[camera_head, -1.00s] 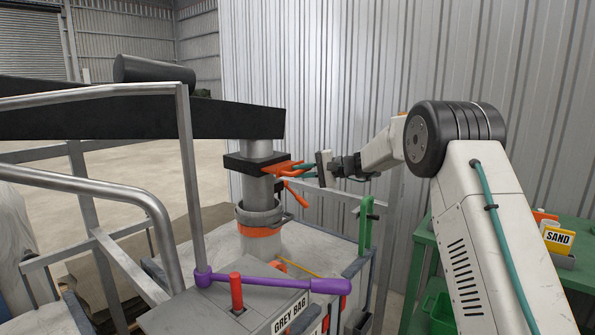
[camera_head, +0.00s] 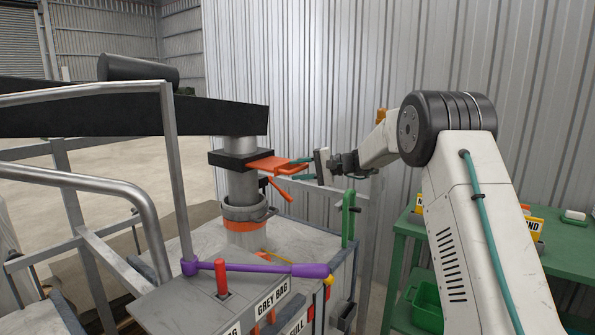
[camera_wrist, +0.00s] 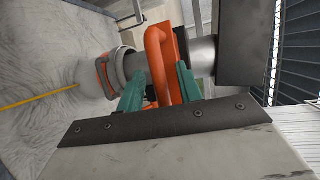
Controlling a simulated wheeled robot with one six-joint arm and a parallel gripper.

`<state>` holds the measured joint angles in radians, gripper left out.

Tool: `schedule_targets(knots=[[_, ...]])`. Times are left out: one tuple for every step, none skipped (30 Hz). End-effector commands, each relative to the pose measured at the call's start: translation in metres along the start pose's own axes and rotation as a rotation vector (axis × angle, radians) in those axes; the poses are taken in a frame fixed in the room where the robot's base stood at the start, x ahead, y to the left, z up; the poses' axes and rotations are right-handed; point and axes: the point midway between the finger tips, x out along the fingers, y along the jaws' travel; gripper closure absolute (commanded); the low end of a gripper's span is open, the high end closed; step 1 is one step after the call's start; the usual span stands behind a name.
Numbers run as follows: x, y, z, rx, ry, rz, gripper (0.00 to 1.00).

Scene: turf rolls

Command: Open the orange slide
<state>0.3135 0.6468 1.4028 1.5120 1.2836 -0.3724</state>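The orange slide (camera_head: 268,163) sticks out to the right from a black housing (camera_head: 228,160) around the grey vertical pipe. A good length of its flat plate shows outside the housing. My gripper (camera_head: 298,168) has teal fingers at the slide's outer end. In the wrist view, the slide's orange loop handle (camera_wrist: 156,62) lies between the two teal fingers (camera_wrist: 160,88), which appear closed on it. The far end of the slide is hidden inside the housing.
An orange lever (camera_head: 281,190) hangs just below the slide. A purple-handled bar (camera_head: 262,269) and a red handle (camera_head: 222,278) are in front. A green upright handle (camera_head: 347,218) stands right of the pipe. A green table (camera_head: 560,262) is at right.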

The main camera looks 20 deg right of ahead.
Motion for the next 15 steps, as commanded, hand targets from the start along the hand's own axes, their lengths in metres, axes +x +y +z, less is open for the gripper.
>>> schedule_targets(knots=[[-0.002,0.0,0.0,0.0,0.001,0.0,0.64],[-0.004,0.0,0.0,0.0,0.001,0.0,0.64],[-0.007,0.0,0.0,0.0,0.001,0.0,0.64],[-0.011,-0.001,0.0,0.0,0.001,0.0,0.64],[-0.015,-0.001,0.0,-0.001,0.001,-0.001,0.64],[-0.021,-0.001,0.0,-0.001,0.001,-0.001,0.64],[-0.026,-0.001,0.0,0.0,0.002,-0.001,0.64],[-0.032,-0.001,0.0,0.0,0.002,-0.001,0.64],[-0.038,-0.001,0.0,0.0,0.0,-0.001,0.64],[-0.043,-0.001,0.001,0.0,-0.001,-0.001,0.64],[-0.048,-0.001,0.001,-0.001,0.0,0.0,0.64],[-0.054,0.0,0.001,-0.001,-0.001,0.0,0.64],[-0.058,-0.001,0.001,-0.001,-0.002,0.0,0.64],[-0.062,-0.001,0.001,-0.001,-0.003,0.0,0.64],[-0.066,-0.001,0.001,-0.001,-0.003,0.0,0.64]])
